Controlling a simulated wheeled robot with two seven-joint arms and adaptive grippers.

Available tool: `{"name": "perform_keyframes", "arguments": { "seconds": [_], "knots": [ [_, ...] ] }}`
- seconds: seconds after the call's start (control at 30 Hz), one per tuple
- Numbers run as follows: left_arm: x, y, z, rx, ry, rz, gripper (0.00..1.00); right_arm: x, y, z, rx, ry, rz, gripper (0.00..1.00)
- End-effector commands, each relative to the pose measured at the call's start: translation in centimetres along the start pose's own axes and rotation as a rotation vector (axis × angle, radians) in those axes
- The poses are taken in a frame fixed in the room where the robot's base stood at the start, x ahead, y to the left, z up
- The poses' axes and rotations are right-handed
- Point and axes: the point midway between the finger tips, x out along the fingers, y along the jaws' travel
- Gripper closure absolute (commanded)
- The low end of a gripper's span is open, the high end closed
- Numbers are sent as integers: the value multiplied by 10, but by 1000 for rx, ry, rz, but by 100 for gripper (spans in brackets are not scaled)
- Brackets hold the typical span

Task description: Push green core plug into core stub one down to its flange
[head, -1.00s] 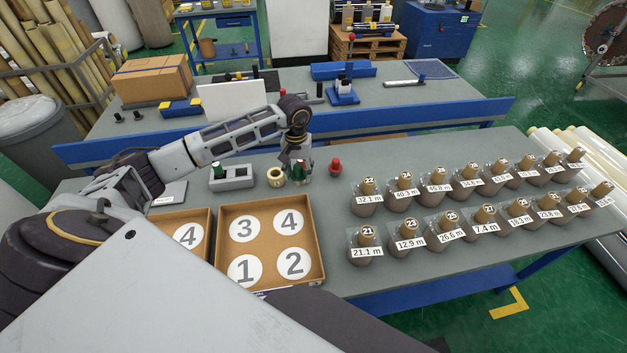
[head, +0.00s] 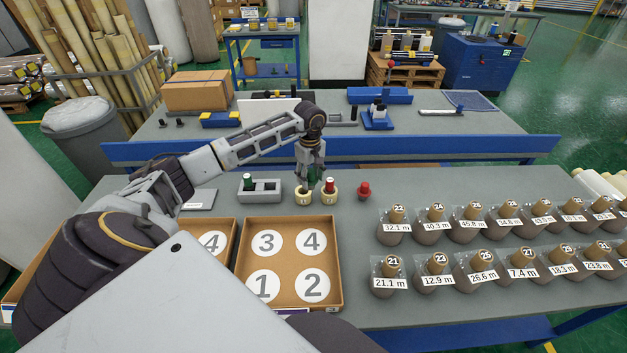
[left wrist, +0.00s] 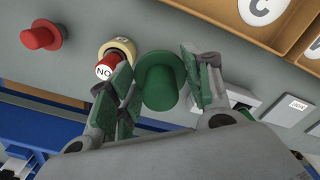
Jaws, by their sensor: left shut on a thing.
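My left gripper (head: 311,182) points down over core stub one (head: 303,198), a cream ring on the grey table. It is shut on the green core plug (left wrist: 160,82), which shows between the fingers in the left wrist view. In the head view the fingers partly cover the plug (head: 312,177). It is upright above or at the stub's mouth; I cannot tell whether it has entered. The stub is hidden behind the plug in the left wrist view. My right gripper is not in view.
A second cream stub (head: 331,196) with a red plug (left wrist: 104,70) stands close on the right. A loose red plug (head: 364,190) is further right. A grey holder (head: 262,191) with another green piece stands left. A numbered tray (head: 340,262) and wrapped rolls (head: 470,230) are nearer.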

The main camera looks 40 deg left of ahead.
Motion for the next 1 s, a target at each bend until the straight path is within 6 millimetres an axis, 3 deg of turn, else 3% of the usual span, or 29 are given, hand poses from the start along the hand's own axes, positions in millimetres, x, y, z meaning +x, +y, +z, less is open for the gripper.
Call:
{"name": "perform_keyframes", "arguments": {
  "seconds": [1.0],
  "knots": [
    [-11, 3, -35, -901, 0, 1, 70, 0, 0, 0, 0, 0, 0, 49]
  ]
}}
